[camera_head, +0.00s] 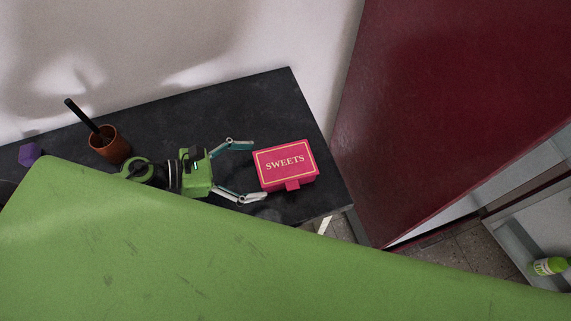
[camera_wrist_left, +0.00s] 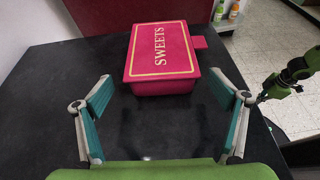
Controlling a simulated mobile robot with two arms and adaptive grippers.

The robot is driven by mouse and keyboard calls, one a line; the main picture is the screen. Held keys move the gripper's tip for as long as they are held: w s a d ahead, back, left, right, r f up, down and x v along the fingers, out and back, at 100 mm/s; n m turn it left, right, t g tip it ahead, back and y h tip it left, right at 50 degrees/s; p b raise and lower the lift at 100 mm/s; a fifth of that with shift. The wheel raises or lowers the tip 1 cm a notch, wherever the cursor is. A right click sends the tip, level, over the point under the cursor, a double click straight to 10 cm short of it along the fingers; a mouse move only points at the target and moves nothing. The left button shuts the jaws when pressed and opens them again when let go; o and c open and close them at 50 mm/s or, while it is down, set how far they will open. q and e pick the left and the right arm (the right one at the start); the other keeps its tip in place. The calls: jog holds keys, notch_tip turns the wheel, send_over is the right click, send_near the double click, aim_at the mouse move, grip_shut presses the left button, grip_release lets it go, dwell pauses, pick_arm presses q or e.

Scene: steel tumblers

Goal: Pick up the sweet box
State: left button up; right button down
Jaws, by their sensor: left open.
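The sweet box (camera_head: 287,167) is a pinkish-red box with a gold border and the word SWEETS on its lid. It lies on the right part of the dark table (camera_head: 255,100). It also shows in the left wrist view (camera_wrist_left: 162,52), straight ahead, with a small tab on its right side. My left gripper (camera_head: 257,171) is open and empty. Its fingertips are at the left end of the box, one near each corner. In the left wrist view the fingers (camera_wrist_left: 160,86) are spread wider than the box. A part of my right arm (camera_wrist_left: 290,78) shows at the right edge; its fingers are unclear.
A brown cup (camera_head: 110,149) with a black stick in it stands on the table behind my left wrist, near a purple object (camera_head: 29,154). A dark red panel (camera_head: 440,110) rises right of the table. Bottles stand on a shelf beyond the table.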

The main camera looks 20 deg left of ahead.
aim_at(280, 168)
pick_arm(q)
jog(key=shift+x, duration=1.05)
jog(key=shift+w+d+p, duration=0.25)
jog(key=shift+d+p, duration=0.1)
jog(key=shift+p, duration=0.15)
jog(key=p+x, duration=0.1)
jog(key=x, duration=0.2)
jog(key=shift+d+p, duration=0.3)
jog(key=shift+w+d+f, duration=0.15)
jog(key=shift+d+f, duration=0.1)
jog(key=shift+d, duration=0.1)
pick_arm(e)
jog(key=r, duration=0.1)
jog(key=w+r, duration=0.1)
jog(key=r, duration=0.1)
jog(key=shift+w+d, duration=0.1)
jog(key=shift+w, duration=0.2)
pick_arm(q)
jog(key=c, duration=1.1)
jog(key=shift+o, duration=0.2)
pick_arm(e)
jog(key=shift+w+a, duration=0.2)
jog(key=shift+w, duration=0.1)
